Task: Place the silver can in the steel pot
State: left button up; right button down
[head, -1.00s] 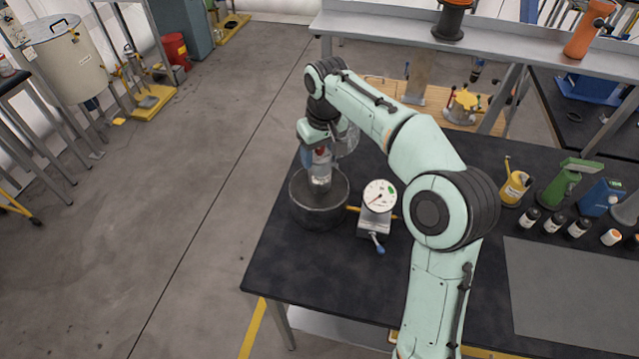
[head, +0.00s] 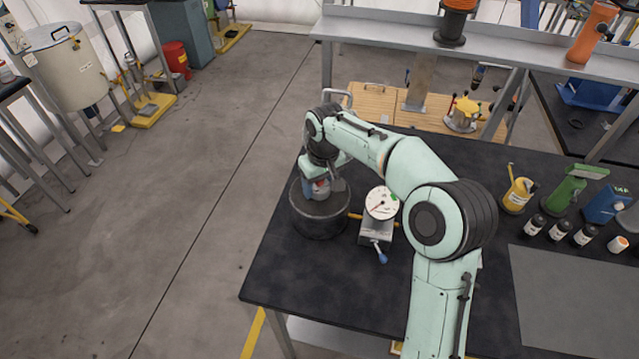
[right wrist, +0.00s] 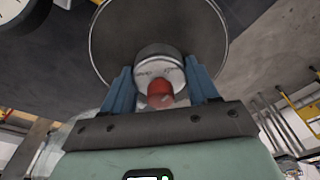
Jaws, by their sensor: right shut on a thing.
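The steel pot (head: 318,224) stands near the left edge of the dark workbench. My right gripper (head: 318,188) is over the pot's opening, pointing down. In the right wrist view my right gripper (right wrist: 165,84) is shut on the silver can (right wrist: 158,62), its two blue fingers on either side of it. A red part (right wrist: 160,94) shows on the can's near end. The pot's round rim (right wrist: 92,45) surrounds the can in that view. I cannot tell whether the can touches the pot's bottom. My left gripper is not in view.
A white dial gauge (head: 381,203) on a metal block stands close to the pot's right. Several small black bottles (head: 558,228), a yellow can (head: 517,194) and a grey mat (head: 570,295) are farther right. A raised shelf (head: 390,40) runs behind.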

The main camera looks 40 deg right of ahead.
jog(key=shift+f, duration=0.15)
jog(key=shift+c, duration=1.4)
grip_release()
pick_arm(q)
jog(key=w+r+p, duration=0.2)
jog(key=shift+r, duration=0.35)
pick_arm(e)
notch_tip(320, 180, up, 12)
jog(key=s, duration=0.1)
jog(key=shift+s, duration=0.25)
jog(key=shift+a, duration=0.1)
